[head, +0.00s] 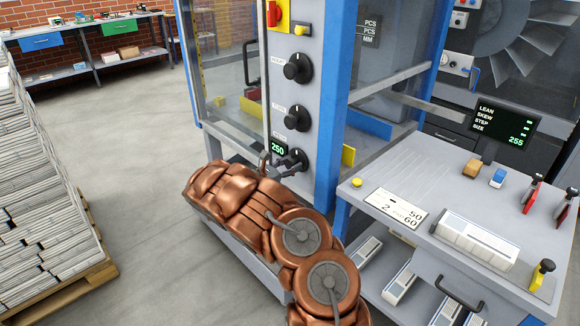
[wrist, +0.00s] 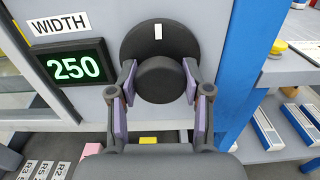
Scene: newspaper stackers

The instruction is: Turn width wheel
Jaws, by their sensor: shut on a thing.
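The width wheel is a black round dial (wrist: 158,38) with a raised hub and a white mark at its top, on the grey machine panel. In the wrist view, a WIDTH label (wrist: 60,24) and a green display reading 250 (wrist: 75,66) are to its left. My gripper (wrist: 161,82) is shut on the wheel's hub, with one purple-padded finger on each side. In the head view, the wheel (head: 299,157) is the lowest of three black knobs, partly hidden by my gripper (head: 281,166). The small display (head: 278,148) also reads 250 there.
Two other knobs (head: 298,68) (head: 298,117) sit above on the same panel. A blue post (head: 339,100) stands just right of the panel. A grey side table (head: 455,225) is at right. A tall newspaper stack (head: 40,180) on a pallet is at left, with open floor between.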

